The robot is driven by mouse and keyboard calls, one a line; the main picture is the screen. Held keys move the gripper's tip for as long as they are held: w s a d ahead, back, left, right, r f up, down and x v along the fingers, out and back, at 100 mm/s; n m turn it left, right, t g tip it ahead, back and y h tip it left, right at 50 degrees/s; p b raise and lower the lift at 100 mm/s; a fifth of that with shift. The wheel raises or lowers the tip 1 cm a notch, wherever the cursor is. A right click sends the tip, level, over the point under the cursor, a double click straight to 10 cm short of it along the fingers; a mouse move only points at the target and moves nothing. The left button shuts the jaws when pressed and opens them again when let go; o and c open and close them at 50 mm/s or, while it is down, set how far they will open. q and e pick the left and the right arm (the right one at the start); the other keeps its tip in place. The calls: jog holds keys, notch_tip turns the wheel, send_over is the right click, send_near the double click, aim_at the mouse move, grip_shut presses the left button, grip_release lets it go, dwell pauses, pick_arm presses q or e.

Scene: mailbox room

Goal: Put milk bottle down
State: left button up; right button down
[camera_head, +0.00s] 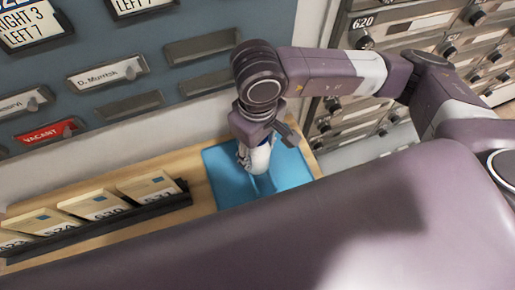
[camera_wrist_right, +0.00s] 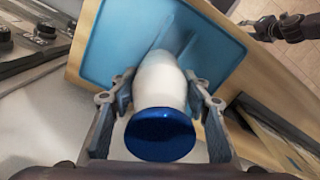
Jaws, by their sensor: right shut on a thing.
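The milk bottle is white with a blue cap (camera_wrist_right: 160,135); its white body (camera_head: 260,157) shows under my right gripper in the head view. My right gripper (camera_wrist_right: 160,95) is shut on the bottle, with one finger on each side of it below the cap. The bottle is over the blue mat (camera_head: 294,172) on the wooden shelf, and the mat also fills much of the right wrist view (camera_wrist_right: 110,45). I cannot tell whether the bottle's base touches the mat. My left gripper cannot be made out in the head view.
A dark rack (camera_head: 110,222) with several numbered wooden cards stands on the wooden shelf (camera_head: 200,185) left of the mat. A blue-grey wall panel with name plates (camera_head: 107,73) rises behind. Metal mailboxes (camera_head: 400,30) stand at the right. Bare mat surrounds the bottle.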

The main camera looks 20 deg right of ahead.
jog(key=c, duration=1.1)
grip_release()
